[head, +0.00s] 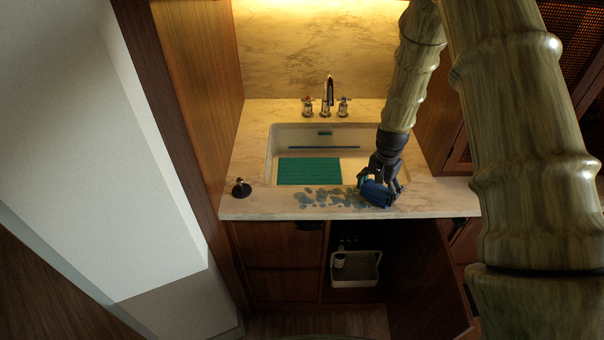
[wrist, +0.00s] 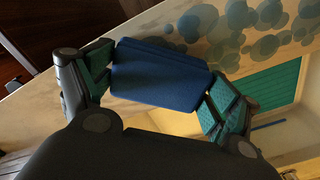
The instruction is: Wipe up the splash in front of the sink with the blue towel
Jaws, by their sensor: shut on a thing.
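The blue towel (head: 376,192) is a folded block at the right end of the splash, at the counter's front edge. My gripper (head: 380,184) is shut on it from above. In the wrist view the towel (wrist: 160,78) sits between both teal-padded fingers of my gripper (wrist: 158,88). The splash (head: 325,198) is a patch of blue-grey spots on the counter strip in front of the sink (head: 347,170). In the wrist view the splash (wrist: 255,35) spreads beyond the towel toward the upper right. I cannot tell whether the towel touches the counter.
A teal mat (head: 309,171) lies in the sink. The faucet (head: 328,95) stands behind it. A small dark-based object (head: 241,187) stands at the counter's left. Below, an open cabinet holds a white caddy (head: 355,270). A wood wall (head: 197,70) bounds the left side.

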